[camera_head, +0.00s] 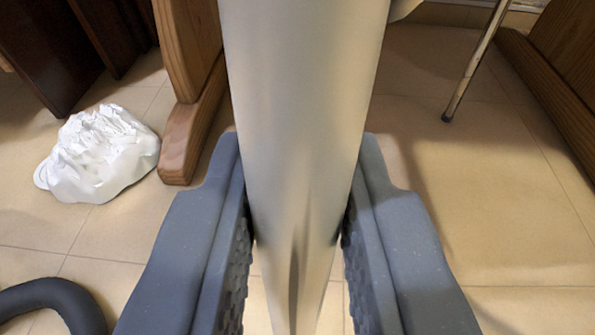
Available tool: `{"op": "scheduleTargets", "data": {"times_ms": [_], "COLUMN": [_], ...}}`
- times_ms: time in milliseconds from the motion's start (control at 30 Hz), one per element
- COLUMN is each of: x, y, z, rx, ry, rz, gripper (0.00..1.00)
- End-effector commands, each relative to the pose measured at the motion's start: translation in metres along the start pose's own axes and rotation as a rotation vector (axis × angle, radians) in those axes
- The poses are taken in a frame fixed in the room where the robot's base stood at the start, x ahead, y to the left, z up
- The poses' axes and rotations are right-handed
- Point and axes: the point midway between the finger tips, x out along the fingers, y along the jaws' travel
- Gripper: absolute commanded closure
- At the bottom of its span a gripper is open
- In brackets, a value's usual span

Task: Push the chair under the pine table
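My gripper (297,225) has its two grey-blue fingers on either side of a thick, smooth silver metal tube (303,90). The fingers appear to touch the tube on both sides. The tube fills the middle of the view and hides what is behind it; it looks like part of the chair. A thin metal chair leg (474,65) with a dark foot stands on the floor beyond, right of the tube. The pine table shows as a wooden end support at the left (188,45) and another at the right (568,50). Its top is out of view.
A crumpled white bag-like thing (100,155) lies on the floor at the left, beside the left support's foot. Dark wooden furniture (45,50) stands behind it. A dark curved tube (50,295) shows at the lower left.

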Motion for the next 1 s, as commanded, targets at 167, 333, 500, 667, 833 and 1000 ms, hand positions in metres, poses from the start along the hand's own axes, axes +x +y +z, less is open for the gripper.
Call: {"op": "scheduleTargets", "data": {"times_ms": [167,333,500,667,833,1000], "x": [0.000,0.003,0.009,0.011,0.017,0.020], "y": [0.000,0.003,0.011,0.015,0.021,0.025], "z": [0.000,0.000,-0.002,-0.004,-0.005,-0.007], "rx": [0.000,0.000,0.000,0.001,0.001,0.001], "ry": [0.000,0.000,0.001,0.002,0.004,0.005], "rz": [0.000,0.000,0.005,0.009,0.011,0.011], "gripper": [1.00,1.00,1.00,1.00,1.00,1.00]}}
